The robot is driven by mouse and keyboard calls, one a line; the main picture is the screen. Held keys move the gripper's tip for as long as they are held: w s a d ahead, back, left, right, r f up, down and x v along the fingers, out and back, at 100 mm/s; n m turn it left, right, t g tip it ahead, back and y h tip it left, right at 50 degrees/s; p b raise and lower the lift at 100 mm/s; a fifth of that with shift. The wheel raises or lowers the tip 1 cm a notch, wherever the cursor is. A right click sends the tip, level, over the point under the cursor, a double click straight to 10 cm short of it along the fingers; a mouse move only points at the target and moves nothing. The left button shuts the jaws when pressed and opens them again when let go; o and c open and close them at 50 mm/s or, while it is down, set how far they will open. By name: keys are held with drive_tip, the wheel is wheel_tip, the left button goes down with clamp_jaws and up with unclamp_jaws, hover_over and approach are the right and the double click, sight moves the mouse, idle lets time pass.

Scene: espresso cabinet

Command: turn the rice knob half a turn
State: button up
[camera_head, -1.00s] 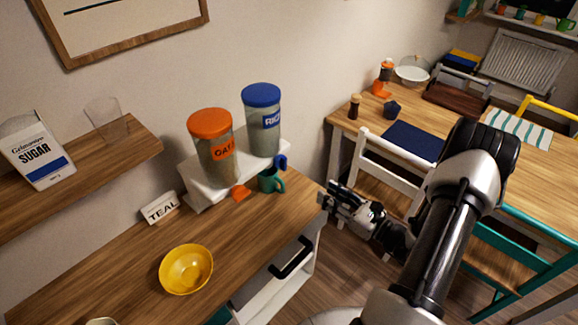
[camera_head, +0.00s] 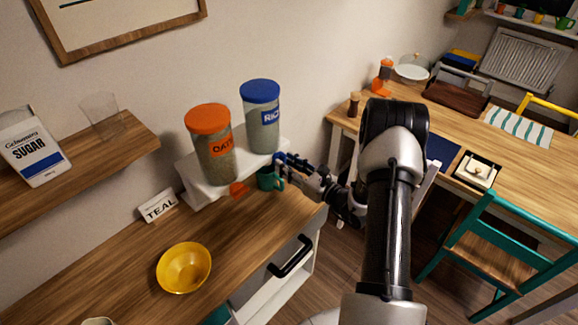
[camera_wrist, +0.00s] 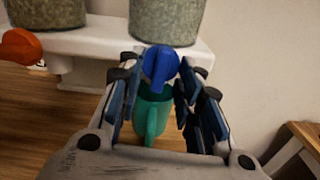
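The rice dispenser (camera_head: 262,125) has a blue lid and a blue label, and stands on a white wall bracket. Its blue knob (camera_wrist: 160,65) sits low at the front of the bracket, with its flat grip roughly upright in the wrist view. My gripper (camera_wrist: 158,85) is open, with one finger on each side of the knob at the fingertips. I cannot tell whether either finger touches it. In the head view my gripper (camera_head: 286,166) reaches the knob from the right and largely hides it. A teal mug (camera_wrist: 151,115) stands below the knob, between the fingers in the wrist view.
The oats dispenser (camera_head: 214,148) stands to the left, with its orange knob (camera_wrist: 18,47) clear of my fingers. A yellow bowl (camera_head: 184,268) and a TEAL sign (camera_head: 159,206) are on the wooden counter. A dining table with chairs is at the right.

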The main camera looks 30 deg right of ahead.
drive_tip(key=shift+c, duration=0.6)
clamp_jaws()
drive_tip(key=shift+a+r+m+p, duration=0.1)
drive_tip(key=shift+m+p, duration=1)
drive_tip(key=shift+m, duration=3.1)
drive_tip(key=shift+r+m+p, duration=0.1)
drive_tip(key=shift+m+p, duration=1)
drive_tip(key=shift+m, duration=3.1)
